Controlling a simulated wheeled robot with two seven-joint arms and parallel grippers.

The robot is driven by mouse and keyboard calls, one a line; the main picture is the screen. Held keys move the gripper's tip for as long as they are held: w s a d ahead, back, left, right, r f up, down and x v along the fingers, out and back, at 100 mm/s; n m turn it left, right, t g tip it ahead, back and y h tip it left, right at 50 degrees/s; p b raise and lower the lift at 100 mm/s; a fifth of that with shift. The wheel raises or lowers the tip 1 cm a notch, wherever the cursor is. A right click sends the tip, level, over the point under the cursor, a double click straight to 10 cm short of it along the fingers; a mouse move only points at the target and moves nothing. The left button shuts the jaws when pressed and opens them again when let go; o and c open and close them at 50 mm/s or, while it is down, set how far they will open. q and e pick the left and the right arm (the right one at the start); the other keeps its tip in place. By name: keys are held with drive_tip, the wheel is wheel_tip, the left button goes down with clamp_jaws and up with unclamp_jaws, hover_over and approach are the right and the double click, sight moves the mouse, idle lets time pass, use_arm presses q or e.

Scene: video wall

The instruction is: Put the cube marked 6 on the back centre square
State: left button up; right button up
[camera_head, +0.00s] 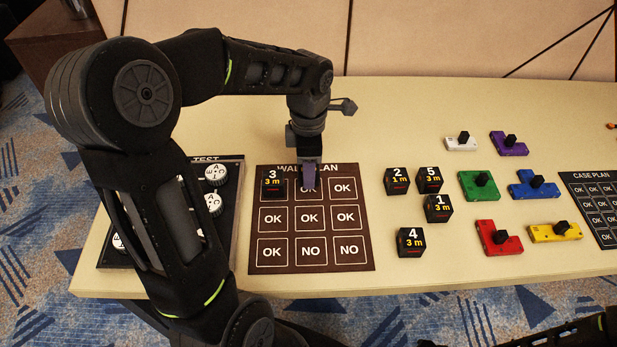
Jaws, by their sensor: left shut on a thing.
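My left gripper (309,186) points down over the back centre square of the dark wall plan board (314,268). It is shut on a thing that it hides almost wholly. I take this to be the cube marked 6, as that number shows nowhere and cubes 1 to 5 stand elsewhere; its face cannot be read. Parts of the square's lettering show beside the fingers. Whether the held thing touches the board cannot be told. The black cube marked 3 (272,182) sits on the back left square, close left of the gripper. My right gripper is out of view.
Black cubes marked 2 (397,181), 5 (429,180), 1 (438,208) and 4 (411,242) stand right of the board. Coloured pieces, including a green one (490,187), lie farther right. A case plan board (597,219) is at the right edge. My left arm covers much of the test board (228,172).

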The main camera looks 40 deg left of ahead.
use_arm(q)
drive_tip(key=shift+f, duration=1.8)
drive_tip(key=shift+f, duration=0.15)
drive_tip(key=o, duration=1.4)
wheel_tip(320, 180, up, 12)
drive_tip(key=shift+r+p, duration=0.15)
drive_tip(key=shift+p, duration=0.25)
